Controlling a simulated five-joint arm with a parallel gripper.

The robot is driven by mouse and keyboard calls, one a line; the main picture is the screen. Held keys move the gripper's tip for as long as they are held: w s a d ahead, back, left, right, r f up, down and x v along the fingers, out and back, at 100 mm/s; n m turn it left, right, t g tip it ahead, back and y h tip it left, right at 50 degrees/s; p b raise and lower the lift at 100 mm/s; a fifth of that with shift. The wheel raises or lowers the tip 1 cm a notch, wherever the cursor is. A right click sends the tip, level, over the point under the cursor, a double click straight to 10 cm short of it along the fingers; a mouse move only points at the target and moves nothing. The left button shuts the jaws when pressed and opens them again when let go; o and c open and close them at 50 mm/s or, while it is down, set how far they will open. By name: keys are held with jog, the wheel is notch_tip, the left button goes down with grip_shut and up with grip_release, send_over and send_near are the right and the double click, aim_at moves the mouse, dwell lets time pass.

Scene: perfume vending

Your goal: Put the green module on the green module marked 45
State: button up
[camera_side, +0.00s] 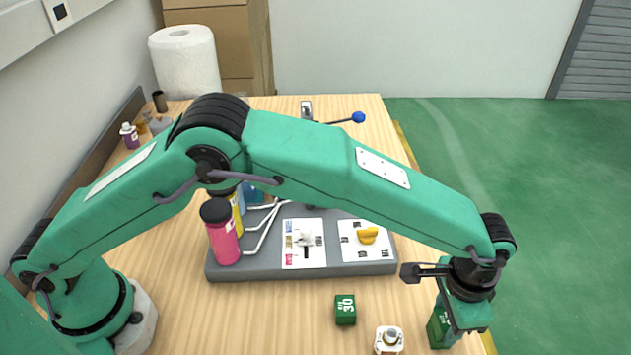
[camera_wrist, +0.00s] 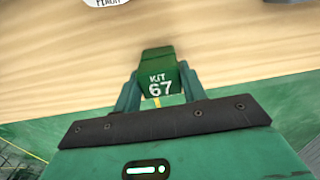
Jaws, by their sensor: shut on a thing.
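My gripper (camera_side: 447,322) is shut on a green module (camera_side: 437,330), low near the right front edge of the table. In the wrist view the module (camera_wrist: 158,65) sits between my two fingers, and its face reads "KIT 67". I cannot tell whether it touches the table. Another green module (camera_side: 345,309) stands on the table to the left of my gripper, and its mark looks like 30. No module with a readable 45 shows in either view.
A small white-topped item (camera_side: 388,338) stands between the green module and my gripper. A grey station (camera_side: 300,270) with pink and yellow bottles and two white panels lies behind. A paper roll (camera_side: 185,62) stands at the back left. Bare wood lies at front left.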

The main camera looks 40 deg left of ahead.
jog(key=shift+f, duration=0.1)
jog(key=o, duration=1)
jog(key=shift+c, duration=0.2)
notch_tip(320, 180, up, 12)
jog(key=shift+r, duration=0.2)
dwell(0.5)
